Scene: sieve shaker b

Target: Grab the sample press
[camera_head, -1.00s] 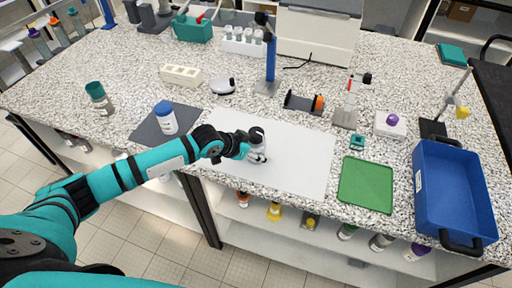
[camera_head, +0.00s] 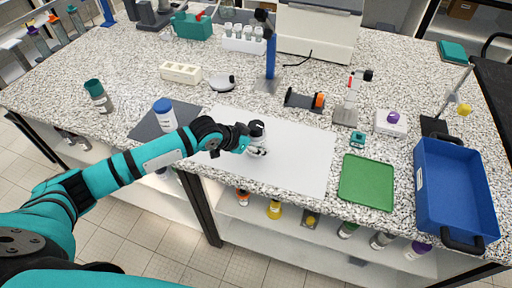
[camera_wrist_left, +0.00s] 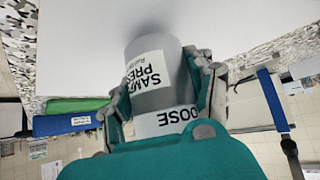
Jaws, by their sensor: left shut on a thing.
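The sample press is a grey cylinder (camera_wrist_left: 152,88) with a white label reading "SAMPLE PRESS" and a lower band reading "DOSE" in the left wrist view. My left gripper (camera_wrist_left: 166,84) has its fingers on both sides of the cylinder, shut on it. In the head view, the left gripper (camera_head: 257,150) and the press's dark top (camera_head: 257,128) are over the white mat (camera_head: 305,160). The gripper hides much of the press there, and I cannot tell whether its base is clear of the mat. My right gripper is not in view.
A white bottle with a blue lid (camera_head: 164,113) stands on a dark mat left of the gripper. A green mat (camera_head: 366,183) and a blue tray (camera_head: 421,190) lie to the right. A blue stand (camera_head: 270,65) and an orange-ended device (camera_head: 304,100) stand behind. The white mat's right part is clear.

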